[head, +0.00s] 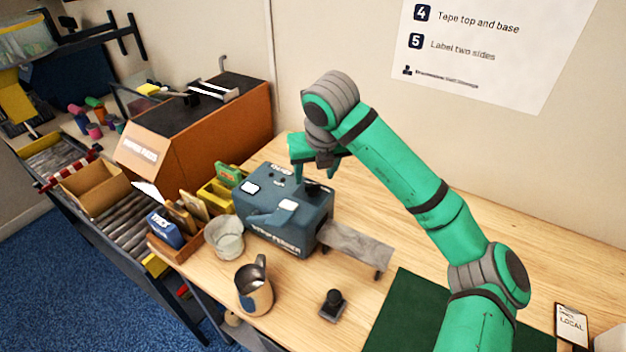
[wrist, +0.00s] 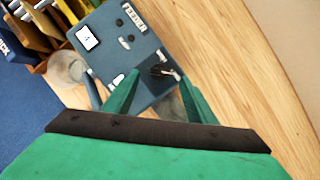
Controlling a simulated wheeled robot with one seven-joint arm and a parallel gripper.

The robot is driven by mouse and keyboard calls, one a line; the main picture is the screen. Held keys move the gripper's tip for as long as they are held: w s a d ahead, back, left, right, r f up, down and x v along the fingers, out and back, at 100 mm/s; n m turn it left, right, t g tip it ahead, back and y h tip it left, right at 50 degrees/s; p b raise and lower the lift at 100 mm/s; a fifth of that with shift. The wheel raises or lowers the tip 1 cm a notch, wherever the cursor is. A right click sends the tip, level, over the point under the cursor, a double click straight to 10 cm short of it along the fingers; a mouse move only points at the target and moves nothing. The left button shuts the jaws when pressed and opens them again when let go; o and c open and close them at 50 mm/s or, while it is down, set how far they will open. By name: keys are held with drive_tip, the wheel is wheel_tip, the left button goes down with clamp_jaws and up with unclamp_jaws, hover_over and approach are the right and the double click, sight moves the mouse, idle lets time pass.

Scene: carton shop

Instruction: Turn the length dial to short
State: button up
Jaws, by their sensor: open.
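The blue-grey tape machine (head: 285,218) stands on the wooden bench, with pale lettering on its front. It also shows in the wrist view (wrist: 112,48). A dark part with a pale pointer-like mark, seemingly the length dial (wrist: 163,71), is on its top near one end. My gripper (wrist: 160,77) is open, with its two green fingers either side of that dark part in the picture. I cannot tell whether they touch it. In the head view my gripper (head: 314,176) points down over the machine's top. The dial's markings are too small to read.
A grey outfeed plate (head: 355,246) extends from the machine's right side. A glass jar (head: 224,238), a metal jug (head: 254,288) and a small black-knobbed block (head: 333,305) stand nearby. An orange-sided unit (head: 200,125) is behind at left. Bench right of the machine is largely clear.

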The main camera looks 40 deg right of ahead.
sight(312, 184)
drive_tip(key=shift+x, duration=2.45)
drive_tip(key=c, duration=1.1)
